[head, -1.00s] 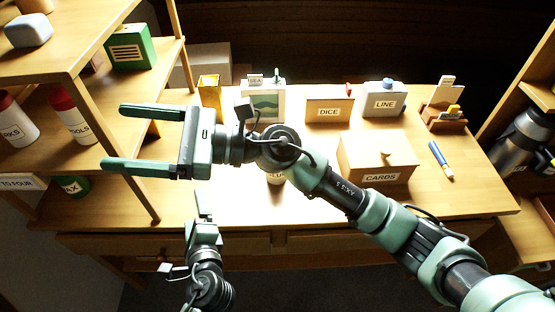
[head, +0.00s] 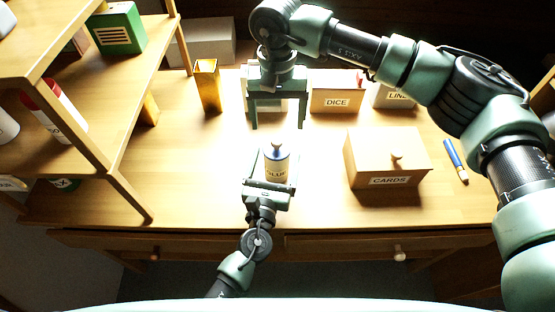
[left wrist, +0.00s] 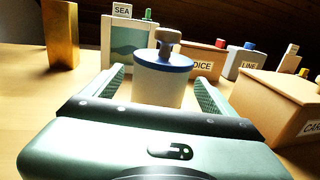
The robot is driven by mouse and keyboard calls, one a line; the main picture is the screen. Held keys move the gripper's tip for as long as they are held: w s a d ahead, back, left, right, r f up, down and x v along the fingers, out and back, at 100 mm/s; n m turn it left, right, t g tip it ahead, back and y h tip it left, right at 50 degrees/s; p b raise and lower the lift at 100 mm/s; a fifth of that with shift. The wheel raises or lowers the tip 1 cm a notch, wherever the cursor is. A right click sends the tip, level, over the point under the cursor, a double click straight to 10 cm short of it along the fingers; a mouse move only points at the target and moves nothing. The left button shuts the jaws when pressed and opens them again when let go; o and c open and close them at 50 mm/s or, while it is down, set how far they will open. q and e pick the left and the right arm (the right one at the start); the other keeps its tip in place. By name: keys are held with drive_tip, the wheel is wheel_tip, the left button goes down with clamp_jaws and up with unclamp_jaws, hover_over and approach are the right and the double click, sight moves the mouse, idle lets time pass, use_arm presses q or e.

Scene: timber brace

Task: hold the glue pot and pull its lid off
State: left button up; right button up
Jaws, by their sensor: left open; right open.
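The glue pot (head: 277,172) is a small cream cylinder with a "GLUE" label, upright on the desk. Its blue-rimmed lid (head: 276,152) with a grey knob is on top. My left gripper (head: 270,170) is open, low at the desk's front, with its fingers on either side of the pot. In the left wrist view the pot (left wrist: 160,88) stands between the two fingers, with a gap visible beside them. My right gripper (head: 278,122) is open and empty, pointing down above the desk behind the pot, in front of the picture box.
A "CARDS" box (head: 385,165) stands right of the pot, with a blue brush (head: 454,160) beyond it. A "DICE" box (head: 337,101), a "LINE" box (head: 395,97) and a yellow holder (head: 207,86) stand behind. A shelf unit (head: 100,150) is at the left.

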sight(278, 150)
use_arm(q)
drive_tip(key=x, duration=0.3)
drive_tip(key=shift+w+r, duration=0.15)
drive_tip(key=shift+w, duration=0.05)
use_arm(e)
drive_tip(key=shift+s+a+r, duration=0.1)
drive_tip(key=shift+s+r, duration=0.05)
drive_tip(key=shift+s, duration=0.15)
use_arm(q)
drive_tip(key=shift+w+d, duration=0.15)
drive_tip(key=shift+w, duration=0.5)
use_arm(e)
drive_tip(key=shift+w, duration=0.15)
use_arm(q)
drive_tip(key=shift+s, duration=0.1)
